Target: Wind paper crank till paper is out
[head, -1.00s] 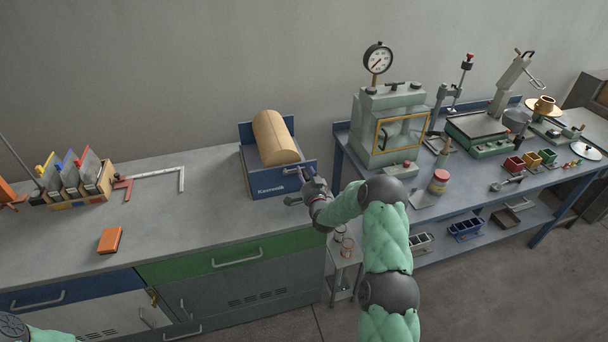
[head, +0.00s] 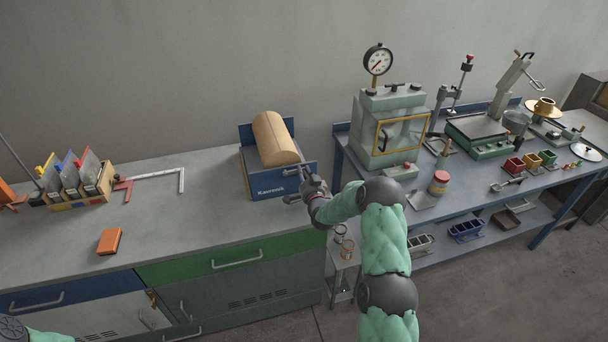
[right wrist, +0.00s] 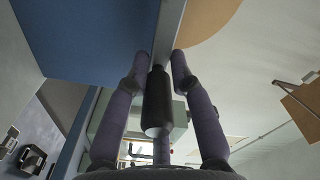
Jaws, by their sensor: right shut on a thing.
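The paper dispenser (head: 282,187) is a blue box with a brown paper roll (head: 273,138) on top, at the right end of the grey bench. My right gripper (head: 305,189) is at the dispenser's right side. In the right wrist view its fingers (right wrist: 156,80) are around a dark cylindrical crank handle (right wrist: 156,103), and it is shut on it. The blue side of the dispenser (right wrist: 85,35) and the brown roll (right wrist: 207,18) show close by. The crank's arm is mostly hidden in the head view. My left gripper is out of view; only a bit of my left arm shows at the lower left.
A blue-framed table (head: 455,190) with a press (head: 388,130) stands to the right. A small stand with cans (head: 343,255) is below my right arm. An orange block (head: 109,241) and a rack of folders (head: 75,180) lie on the bench's left; its middle is clear.

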